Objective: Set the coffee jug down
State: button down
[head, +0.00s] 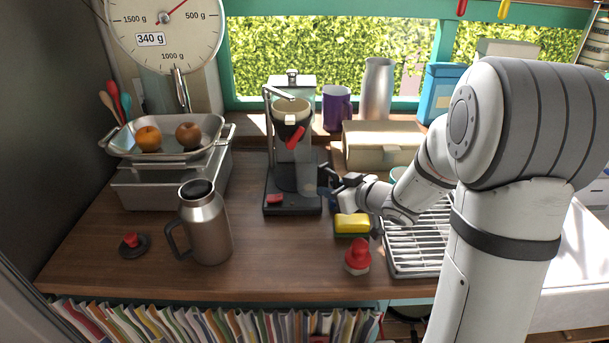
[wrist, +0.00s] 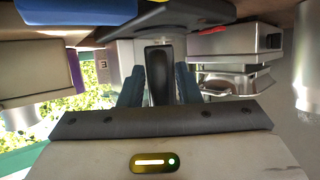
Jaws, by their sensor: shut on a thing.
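The coffee jug (head: 304,173) looks like a see-through jug at the coffee machine (head: 273,165), above its dark base. Its outline is faint, and I cannot tell whether it touches the base. My gripper (head: 329,188) is at the machine's right side, reaching in from the right. In the wrist view its blue-grey fingers are closed on either side of an upright black handle (wrist: 160,75), which looks like the jug's. Most of the jug's body is hidden in that view.
A steel flask with a handle (head: 206,232) stands left of the machine, near a black lid with a red knob (head: 132,245). A yellow sponge (head: 352,223), a red-topped bottle (head: 358,258) and a wire rack (head: 418,250) are close below my gripper. The front middle counter is clear.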

aim_at(325, 179)
jog(key=w+a, duration=0.1)
jog(key=w, duration=0.1)
jog(key=w+a, duration=0.1)
jog(key=a, duration=0.1)
jog(key=shift+w+a+r+p, duration=0.1)
jog(key=shift+w+a+p, duration=0.05)
jog(key=shift+w+p, duration=0.2)
jog(key=w+a, duration=0.2)
jog(key=shift+w+a+f+p, duration=0.1)
jog(key=shift+w+f+p, duration=0.1)
jog(key=shift+w+p, duration=0.2)
jog(key=shift+s+f, duration=0.1)
jog(key=shift+f, duration=0.3)
jog(key=shift+f, duration=0.15)
jog(key=c, duration=1.1)
grip_release()
jog(key=shift+o, duration=0.2)
jog(key=shift+f, duration=0.1)
